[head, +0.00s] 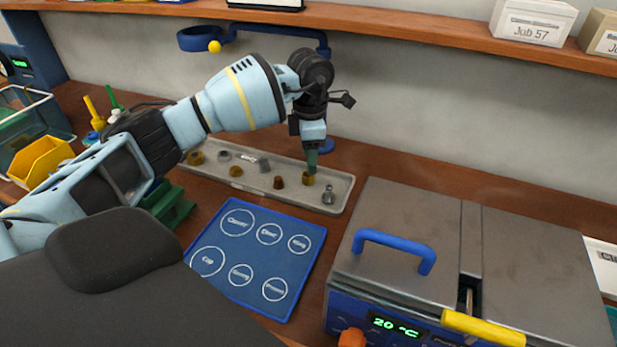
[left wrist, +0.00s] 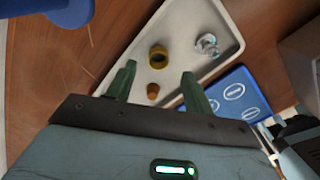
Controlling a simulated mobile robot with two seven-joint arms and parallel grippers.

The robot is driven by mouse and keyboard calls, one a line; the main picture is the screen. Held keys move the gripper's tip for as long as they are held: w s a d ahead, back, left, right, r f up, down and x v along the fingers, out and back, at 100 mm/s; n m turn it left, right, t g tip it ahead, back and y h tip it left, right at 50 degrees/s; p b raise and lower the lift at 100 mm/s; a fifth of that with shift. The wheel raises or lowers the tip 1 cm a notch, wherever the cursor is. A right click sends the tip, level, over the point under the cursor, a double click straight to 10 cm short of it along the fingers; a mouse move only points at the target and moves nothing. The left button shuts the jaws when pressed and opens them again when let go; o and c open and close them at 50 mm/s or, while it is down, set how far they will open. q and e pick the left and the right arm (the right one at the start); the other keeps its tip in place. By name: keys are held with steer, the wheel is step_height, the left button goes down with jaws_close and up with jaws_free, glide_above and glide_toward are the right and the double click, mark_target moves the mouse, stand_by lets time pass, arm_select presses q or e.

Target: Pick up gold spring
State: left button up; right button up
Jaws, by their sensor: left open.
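A gold, round, hollow part (head: 308,179) stands in the long grey tray (head: 344,190), towards its right end. In the left wrist view the part (left wrist: 157,57) shows as a gold ring with a dark centre; its coils are too small to make out. My left gripper (head: 312,162) points down just above it. In the left wrist view the open green fingers (left wrist: 159,71) hold nothing, and the gold part lies just beyond the gap between their tips. Other gold or brass parts (head: 195,158) lie farther left in the tray. My right gripper is not in view.
A copper part (head: 278,182) and a silver part (head: 328,195) stand close on either side. A blue mat with white circles (head: 261,250) lies in front of the tray. A metal box with a blue handle (head: 393,240) stands at the right. The wall is behind.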

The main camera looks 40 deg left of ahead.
mark_target(306, 171)
arm_select(q)
steer(key=shift+s+a+f, duration=0.1)
steer(key=shift+a+f, duration=0.1)
steer(key=shift+f, duration=1.1)
steer(key=shift+s+a+f, duration=0.1)
steer(key=shift+a+f, duration=0.05)
steer(key=shift+f, duration=1.15)
steer(key=c, duration=1.1)
steer(key=shift+o, duration=0.2)
steer(key=shift+r, duration=0.1)
steer(key=shift+r, duration=0.75)
steer(key=shift+s+d+r, duration=0.1)
steer(key=shift+s+r, duration=0.05)
steer(key=shift+r, duration=0.35)
steer(key=shift+s+d+r, duration=0.1)
steer(key=shift+r, duration=0.4)
steer(key=s+d, duration=0.2)
steer(key=s, duration=0.2)
steer(key=s+d+r, duration=0.1)
steer(key=s+d, duration=0.1)
steer(key=s, duration=0.3)
steer(key=s+d, duration=0.3)
steer(key=s, duration=0.1)
steer(key=shift+s+d+r, duration=0.1)
steer(key=shift+s+r, duration=0.1)
steer(key=shift+s, duration=0.1)
